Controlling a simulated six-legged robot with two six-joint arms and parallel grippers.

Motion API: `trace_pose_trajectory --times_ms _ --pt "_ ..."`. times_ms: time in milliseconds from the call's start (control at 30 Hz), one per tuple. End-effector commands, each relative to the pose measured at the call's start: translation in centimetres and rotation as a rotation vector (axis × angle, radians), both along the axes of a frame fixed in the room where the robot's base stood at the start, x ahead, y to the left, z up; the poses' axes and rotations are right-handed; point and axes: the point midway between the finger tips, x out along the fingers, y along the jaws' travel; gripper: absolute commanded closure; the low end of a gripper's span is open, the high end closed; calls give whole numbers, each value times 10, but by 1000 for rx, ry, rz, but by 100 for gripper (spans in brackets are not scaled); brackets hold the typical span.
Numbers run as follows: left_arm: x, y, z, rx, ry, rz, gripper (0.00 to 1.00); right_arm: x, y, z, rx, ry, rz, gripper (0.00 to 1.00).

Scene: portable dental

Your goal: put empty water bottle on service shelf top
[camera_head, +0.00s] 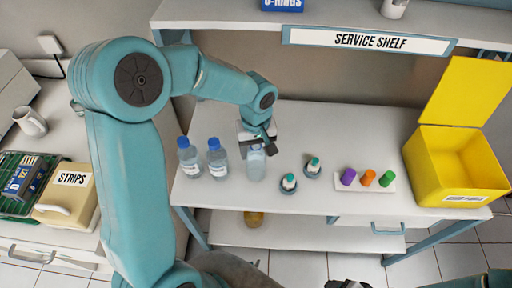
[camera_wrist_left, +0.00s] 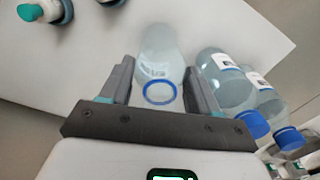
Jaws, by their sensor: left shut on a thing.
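A clear, colourless water bottle (camera_head: 255,165) with an open neck and a blue ring (camera_wrist_left: 160,93) is between the fingers of my left gripper (camera_head: 258,142). The gripper is shut on it near its neck, from above. The bottle is upright over the white work surface (camera_head: 340,130); I cannot tell whether its base touches. Two bottles with blue caps (camera_head: 188,155) (camera_head: 217,157) stand to its left. They show at the right in the left wrist view (camera_wrist_left: 228,85). The SERVICE SHELF sign (camera_head: 370,41) is on the front edge of the upper white shelf (camera_head: 220,14).
Two small teal-capped jars (camera_head: 289,183) (camera_head: 313,166), a tray of coloured caps (camera_head: 367,180) and an open yellow box (camera_head: 455,165) stand to the right. A blue O-RINGS box (camera_head: 282,4) and a white cup (camera_head: 394,8) are on the upper shelf, with bare room between.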

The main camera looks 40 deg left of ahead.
Motion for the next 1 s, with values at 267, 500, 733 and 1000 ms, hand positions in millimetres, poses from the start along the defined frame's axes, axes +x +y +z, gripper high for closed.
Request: trace_pose_trajectory --times_ms 267,500,733,1000 --pt "0 0 -4 0 0 -1 84 0 0 -5 0 0 0 32" --pt "0 0 -3 1 1 -1 13 0 0 -4 0 0 0 32" --pt "0 0 2 1 1 -1 13 0 0 1 0 0 0 32" --pt "2 0 52 2 -6 -1 13 0 0 -1 0 0 0 32"
